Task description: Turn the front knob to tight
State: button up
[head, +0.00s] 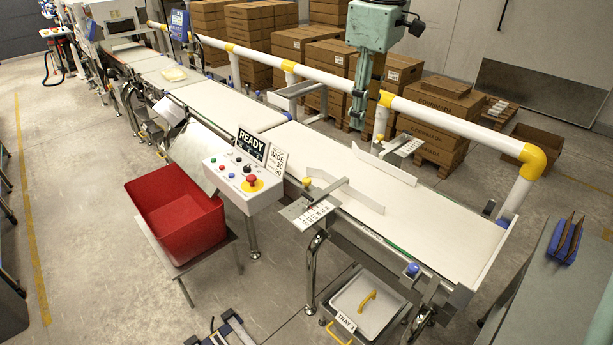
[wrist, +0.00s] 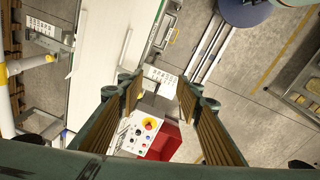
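The front knob (head: 307,182) is a small yellow knob at the front guide rail's clamp, beside a white scale plate (head: 308,209) on the near side of the belt. Its tight or loose setting cannot be read. My gripper (head: 357,118) hangs above the far side of the belt, well apart from the front knob and empty. In the wrist view my gripper (wrist: 158,88) has its two ribbed brown fingers spread wide. The front scale plate (wrist: 160,76) shows far below between them; I cannot make out the knob there.
A similar yellow knob (head: 381,138) sits at the back guide rail. A control box (head: 242,178) with a READY sign and a red bin (head: 178,208) stand left of the front clamp. A white-and-yellow rail (head: 446,119) runs behind the belt (head: 440,225).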

jog(key=w+a+f+n+g+p, duration=0.1)
jog(key=w+a+f+n, duration=0.1)
jog(key=w+a+f, duration=0.4)
jog(key=w+a+f+n, duration=0.2)
jog(key=w+f+n, duration=0.15)
jog(key=w, duration=0.35)
jog(key=n+p, duration=0.1)
jog(key=n, duration=0.2)
send_over(307, 179)
notch_tip(307, 179, down, 12)
jog(key=shift+w+a+f+g, duration=0.1)
jog(key=shift+w+a+g, duration=0.1)
jog(key=shift+w+g, duration=0.25)
jog(key=shift+f, duration=0.1)
jog(key=shift+s+d+f, duration=0.1)
jog(key=shift+s+f, duration=0.1)
jog(key=shift+f, duration=3.2)
jog(key=shift+s+f, duration=0.15)
jog(key=shift+f, duration=3.25)
jog(key=shift+c, duration=0.9)
jog(key=c, duration=0.7)
